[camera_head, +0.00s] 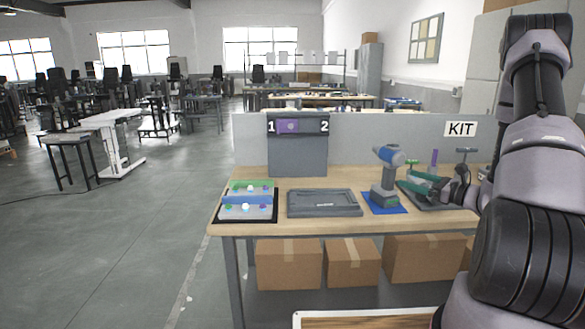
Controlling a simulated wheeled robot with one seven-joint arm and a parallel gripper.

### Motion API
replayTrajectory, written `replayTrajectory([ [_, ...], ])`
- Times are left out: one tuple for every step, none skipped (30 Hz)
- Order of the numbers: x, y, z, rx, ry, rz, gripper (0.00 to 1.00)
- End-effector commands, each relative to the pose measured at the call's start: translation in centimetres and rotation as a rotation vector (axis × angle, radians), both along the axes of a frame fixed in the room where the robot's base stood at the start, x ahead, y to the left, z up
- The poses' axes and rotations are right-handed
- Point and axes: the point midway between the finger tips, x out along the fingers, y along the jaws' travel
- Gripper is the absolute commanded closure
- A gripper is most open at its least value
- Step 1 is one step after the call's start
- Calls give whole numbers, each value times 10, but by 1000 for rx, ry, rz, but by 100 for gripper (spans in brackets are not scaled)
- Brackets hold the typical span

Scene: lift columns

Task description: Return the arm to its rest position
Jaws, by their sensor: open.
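My arm (535,170) fills the right side of the view, bent down from the top right corner. My gripper (449,190) is low over the right end of the workbench (300,178), beside the dark kit tray (416,199). It is open, but its fingers are small and partly overlap the tools behind them. A green tool (421,178) lies at the tray, just left of the gripper; I cannot tell whether they touch. My arm hides the bench's right end.
A blue-and-grey drill (386,178) stands upright on a blue mat (397,209), left of the gripper. A dark grey lid-like tray (324,203) and a bin of coloured parts (247,204) lie further left. Open floor lies left.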

Motion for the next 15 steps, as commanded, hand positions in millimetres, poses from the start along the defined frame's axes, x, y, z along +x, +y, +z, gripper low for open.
replayTrajectory([
  [-2, 14, 17, -29, -16, 54, 15],
  [-5, 23, 25, -49, -21, 90, 15],
  [-9, 35, 38, -78, -32, 142, 15],
  [-14, 45, 48, -104, -39, 183, 15],
  [-19, 56, 58, -134, -48, 229, 15],
  [-28, 71, 72, -178, -60, 293, 15],
  [-36, 82, 82, -214, -68, 340, 15],
  [-43, 93, 91, -250, -77, 388, 15],
  [-55, 105, 102, -303, -88, 449, 15],
  [-64, 114, 109, -343, -97, 493, 15],
  [-73, 122, 117, -386, -105, 534, 15],
  [-85, 132, 125, -444, -118, 588, 15],
  [-95, 138, 131, -488, -127, 626, 15],
  [-104, 144, 137, -535, -137, 663, 15],
  [-117, 151, 143, -598, -151, 707, 15],
])
